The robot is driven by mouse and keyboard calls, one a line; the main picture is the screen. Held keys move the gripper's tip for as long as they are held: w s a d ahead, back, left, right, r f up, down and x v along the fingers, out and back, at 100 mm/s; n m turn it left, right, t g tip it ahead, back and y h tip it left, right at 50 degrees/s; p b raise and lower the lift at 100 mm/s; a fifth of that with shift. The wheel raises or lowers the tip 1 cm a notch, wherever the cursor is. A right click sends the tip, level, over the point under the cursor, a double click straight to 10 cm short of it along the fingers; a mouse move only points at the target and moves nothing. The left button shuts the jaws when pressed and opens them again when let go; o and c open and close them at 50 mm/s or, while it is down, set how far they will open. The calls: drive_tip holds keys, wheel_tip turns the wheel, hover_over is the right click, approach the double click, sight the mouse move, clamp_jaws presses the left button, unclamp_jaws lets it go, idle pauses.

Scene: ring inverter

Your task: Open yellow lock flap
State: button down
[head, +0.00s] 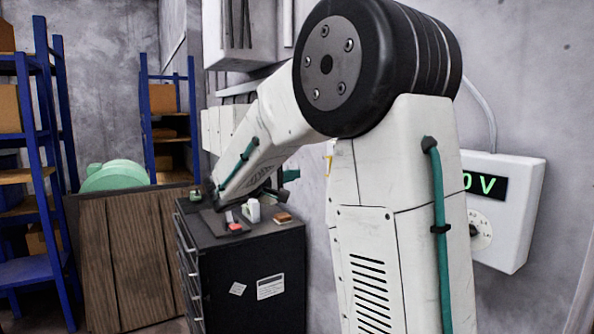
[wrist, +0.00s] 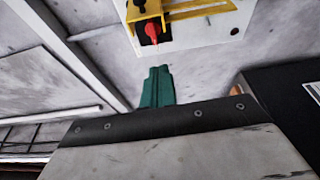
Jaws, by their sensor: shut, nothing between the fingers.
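The yellow lock flap (wrist: 203,12) shows at the top of the wrist view, on a pale box (wrist: 215,32) and cut off by the frame edge. A red knob (wrist: 153,31) sits beside its left part. My gripper (wrist: 158,73) has green fingers, shut and empty. They are below the box in the wrist view, apart from the flap. In the head view the green fingertips (head: 290,175) show above the dark cabinet. A small yellow piece (head: 328,163) shows at the edge of my arm there; the rest of that box is hidden behind my arm.
A dark drawer cabinet (head: 255,275) with small items on top stands below my gripper. A white meter box (head: 508,230) with a green display and dial hangs on the right wall. Wooden boards (head: 130,255) and blue shelves (head: 40,150) stand at left.

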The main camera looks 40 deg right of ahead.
drive_tip(key=d+r+m+g, duration=0.1)
drive_tip(key=d, duration=0.9)
drive_tip(key=shift+s+a+r, duration=0.1)
drive_tip(key=shift+s+a, duration=0.2)
drive_tip(key=shift+s, duration=0.3)
drive_tip(key=shift+s+a, duration=0.3)
drive_tip(key=shift+s, duration=0.3)
drive_tip(key=shift+s+a+r, duration=0.1)
drive_tip(key=shift+s+a, duration=0.2)
drive_tip(key=shift+s, duration=0.3)
